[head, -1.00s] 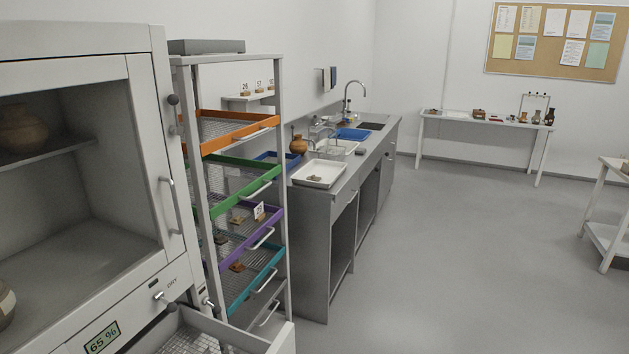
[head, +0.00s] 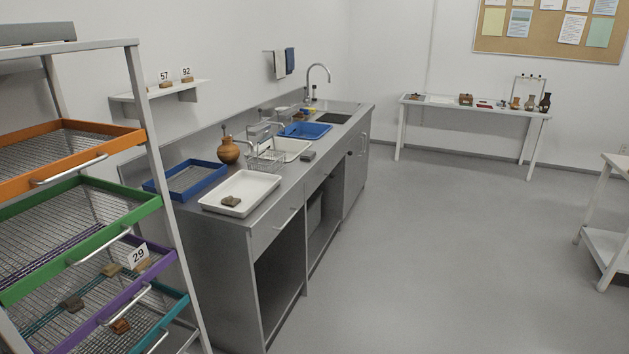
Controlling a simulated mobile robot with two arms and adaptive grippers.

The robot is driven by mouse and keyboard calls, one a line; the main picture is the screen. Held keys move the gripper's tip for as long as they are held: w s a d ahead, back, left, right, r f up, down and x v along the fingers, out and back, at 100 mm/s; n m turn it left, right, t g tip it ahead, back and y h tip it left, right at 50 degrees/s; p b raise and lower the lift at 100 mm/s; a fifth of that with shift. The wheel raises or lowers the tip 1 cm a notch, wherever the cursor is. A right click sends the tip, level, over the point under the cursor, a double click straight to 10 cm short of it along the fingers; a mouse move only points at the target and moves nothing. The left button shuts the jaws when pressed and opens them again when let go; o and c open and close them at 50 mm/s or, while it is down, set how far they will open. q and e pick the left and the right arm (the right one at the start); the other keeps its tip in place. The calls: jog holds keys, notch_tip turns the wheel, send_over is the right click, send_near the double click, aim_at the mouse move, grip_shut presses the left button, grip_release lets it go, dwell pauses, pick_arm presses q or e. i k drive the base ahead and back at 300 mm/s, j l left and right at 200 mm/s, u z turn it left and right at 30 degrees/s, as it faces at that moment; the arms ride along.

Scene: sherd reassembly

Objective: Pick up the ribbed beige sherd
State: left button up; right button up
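A small grey-beige sherd (head: 231,201) lies in the white tray (head: 262,181) at the near end of the counter; at this size I cannot tell whether it is ribbed. Other small sherds lie in the mesh drawers of the rack: a greyish one (head: 72,304), a tan one (head: 111,270) and an orange-brown one (head: 121,326). I cannot tell which sherd is the ribbed beige one. Neither of my grippers is in view.
The drying rack (head: 163,190) stands close on the left. The grey counter (head: 275,222) holds a blue mesh tray (head: 187,178), an orange jug (head: 228,150) and a sink. A white table (head: 463,107) stands at the back.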

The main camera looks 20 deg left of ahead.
aim_at(229, 202)
jog(key=i+l+u, duration=0.2)
jog(key=i, duration=0.3)
jog(key=i+u, duration=0.2)
jog(key=i, duration=0.3)
jog(key=i+l+u, duration=0.2)
jog(key=i, duration=0.25)
